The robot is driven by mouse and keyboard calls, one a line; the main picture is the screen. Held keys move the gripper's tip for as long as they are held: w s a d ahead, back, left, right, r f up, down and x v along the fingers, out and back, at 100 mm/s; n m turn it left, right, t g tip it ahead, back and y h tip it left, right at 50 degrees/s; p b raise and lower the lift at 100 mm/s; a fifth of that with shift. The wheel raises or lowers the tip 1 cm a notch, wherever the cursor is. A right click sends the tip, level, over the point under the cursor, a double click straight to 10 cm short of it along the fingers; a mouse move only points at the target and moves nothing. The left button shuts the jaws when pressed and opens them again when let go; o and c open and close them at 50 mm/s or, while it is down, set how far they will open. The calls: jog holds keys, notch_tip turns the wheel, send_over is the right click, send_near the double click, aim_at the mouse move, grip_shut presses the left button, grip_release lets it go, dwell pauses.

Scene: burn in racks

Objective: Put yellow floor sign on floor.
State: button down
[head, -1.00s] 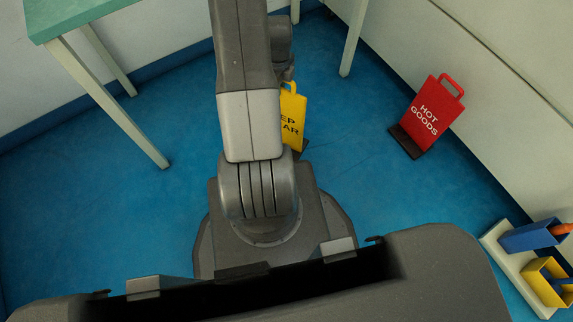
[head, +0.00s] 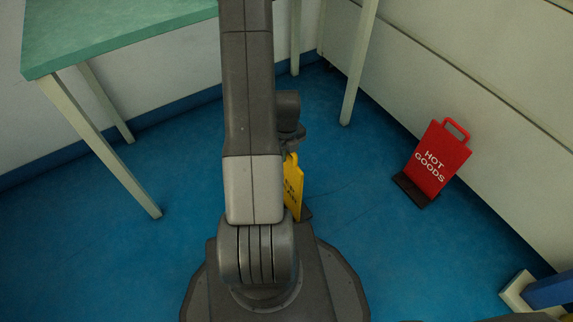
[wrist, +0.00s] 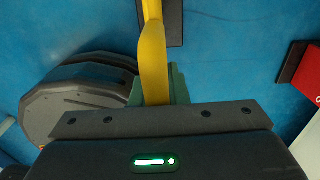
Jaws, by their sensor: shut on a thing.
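The yellow floor sign (head: 293,187) shows in the head view just right of my arm, partly hidden behind it. Its dark base (head: 306,213) shows low beside my base. In the wrist view the yellow sign (wrist: 153,60) runs up from between the fingers, seen edge-on from above. My gripper (wrist: 155,88) is shut on the top of the sign. In the head view my gripper (head: 290,140) is mostly hidden by the arm. The sign looks upright; I cannot tell whether its base touches the blue floor (head: 345,255).
A red "HOT GOODS" sign (head: 439,160) on a dark base stands at the right near the wall. A green-topped table (head: 110,40) is at the upper left. A blue bin (head: 550,290) sits at the lower right. Blue floor is clear between the signs.

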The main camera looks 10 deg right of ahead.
jog(key=shift+f+b, duration=0.6)
jog(key=shift+f, duration=1.2)
jog(key=shift+f, duration=0.15)
jog(key=c, duration=1.4)
grip_release()
notch_tip(320, 180, up, 12)
jog(key=p, duration=0.4)
